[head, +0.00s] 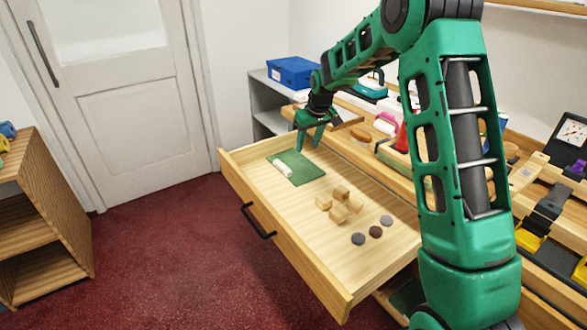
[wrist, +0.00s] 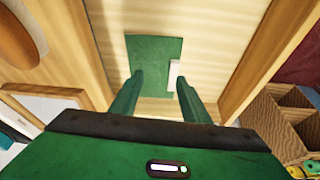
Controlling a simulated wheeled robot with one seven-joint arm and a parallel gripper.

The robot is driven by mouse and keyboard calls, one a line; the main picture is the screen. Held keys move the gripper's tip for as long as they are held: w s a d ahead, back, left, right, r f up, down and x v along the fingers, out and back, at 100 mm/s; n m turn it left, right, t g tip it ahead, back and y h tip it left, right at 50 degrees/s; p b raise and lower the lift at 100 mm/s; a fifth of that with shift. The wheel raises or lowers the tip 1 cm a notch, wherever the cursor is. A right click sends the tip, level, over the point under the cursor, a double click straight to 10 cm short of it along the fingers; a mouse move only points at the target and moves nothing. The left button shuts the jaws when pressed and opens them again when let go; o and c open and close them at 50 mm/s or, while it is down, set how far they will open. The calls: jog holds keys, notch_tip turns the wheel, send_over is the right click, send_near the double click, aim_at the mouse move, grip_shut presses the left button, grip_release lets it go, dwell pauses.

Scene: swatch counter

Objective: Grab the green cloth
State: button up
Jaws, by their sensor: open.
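The green cloth (head: 302,167) lies flat in the open wooden drawer (head: 292,261), near its far left end. A small white object (head: 282,168) lies at the cloth's left edge. My gripper (head: 311,143) is above the cloth's far edge, pointing down. In the wrist view, my gripper (wrist: 158,82) has its two fingers apart with nothing held between them. The cloth (wrist: 153,52) shows beyond and between the fingertips there, with the white object (wrist: 174,76) along its right side. I cannot tell the exact height of the fingertips above the cloth.
Several wooden blocks (head: 339,205) and three round discs (head: 375,232) lie in the drawer nearer me. The counter (head: 372,162) runs along the drawer's right side. A blue box (head: 292,72) sits on a grey shelf behind.

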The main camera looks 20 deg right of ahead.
jog(key=n, duration=0.1)
send_near(283, 166)
jog(key=shift+w+d+f+y, duration=0.1)
jog(key=shift+d+f+y, duration=0.1)
jog(key=shift+f, duration=0.35)
jog(key=shift+w+d+f+y, duration=0.1)
jog(key=shift+d+f+y, duration=0.1)
jog(key=shift+f, duration=0.3)
jog(key=shift+x, duration=3.1)
jog(key=shift+a, duration=0.2)
grip_shut()
